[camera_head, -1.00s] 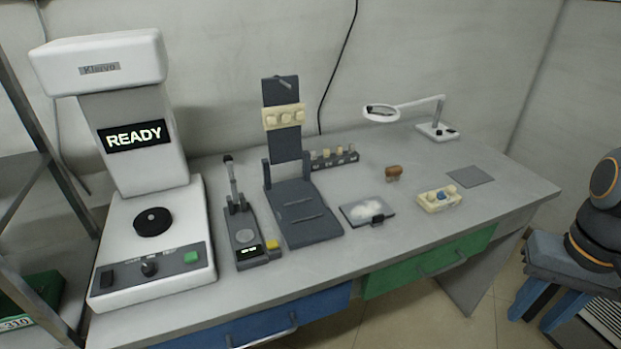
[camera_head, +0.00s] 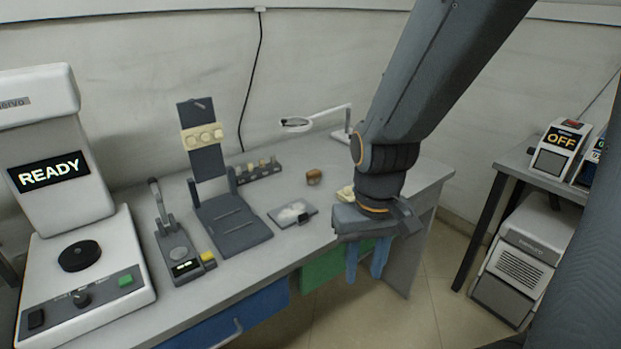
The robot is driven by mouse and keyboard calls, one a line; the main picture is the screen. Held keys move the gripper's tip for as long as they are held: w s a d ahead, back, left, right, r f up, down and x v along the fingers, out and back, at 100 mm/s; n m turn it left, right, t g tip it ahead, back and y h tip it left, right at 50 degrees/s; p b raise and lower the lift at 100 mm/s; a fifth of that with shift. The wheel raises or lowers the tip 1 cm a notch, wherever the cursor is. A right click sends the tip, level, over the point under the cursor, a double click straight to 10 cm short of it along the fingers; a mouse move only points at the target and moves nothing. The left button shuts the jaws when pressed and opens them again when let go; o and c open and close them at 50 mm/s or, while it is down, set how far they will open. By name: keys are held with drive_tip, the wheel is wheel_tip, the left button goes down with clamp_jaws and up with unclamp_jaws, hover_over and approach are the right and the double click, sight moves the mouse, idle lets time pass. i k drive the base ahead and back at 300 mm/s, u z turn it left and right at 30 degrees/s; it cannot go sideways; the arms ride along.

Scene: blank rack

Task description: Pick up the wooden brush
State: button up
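The wooden brush (camera_head: 314,177) is a small brown, rounded thing standing on the grey bench (camera_head: 292,258), towards its back right. My gripper (camera_head: 364,277) hangs at the front right of the bench with its two blue fingers pointing down. The fingers are apart, with nothing visible between them. The gripper is to the right of the brush and nearer to the camera, well apart from it.
A cream block (camera_head: 345,193) is partly hidden behind my gripper. A flat pad with white stuff (camera_head: 292,213) lies left of it. A magnifier lamp (camera_head: 297,125) stands behind the brush. A dark upright stand (camera_head: 233,226) and a READY machine (camera_head: 88,246) are further left.

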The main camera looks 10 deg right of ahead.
sight(312, 177)
drive_tip(key=z, duration=1.15)
drive_tip(key=i, duration=1.35)
drive_tip(key=u, duration=2.5)
